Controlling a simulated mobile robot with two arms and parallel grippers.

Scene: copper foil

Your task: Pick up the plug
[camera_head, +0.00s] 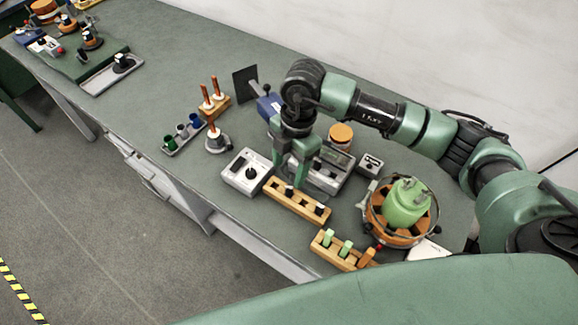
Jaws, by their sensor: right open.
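A wooden block (300,201) with holes lies near the front edge of the table. A small black-and-white plug-like piece (289,192) stands in it, and a similar one (320,209) stands nearer its right end. I cannot tell which is the plug meant. My right gripper (288,174) points down just above and behind the block, its open fingers close to the first piece. I see nothing between the fingers, and I cannot tell whether they touch anything. My left gripper is not in view.
A grey box with a black knob (246,172) stands left of the gripper, and a grey instrument (328,172) is close behind it. A second wooden block with green pegs (343,249) and a green container (405,203) stand to the right.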

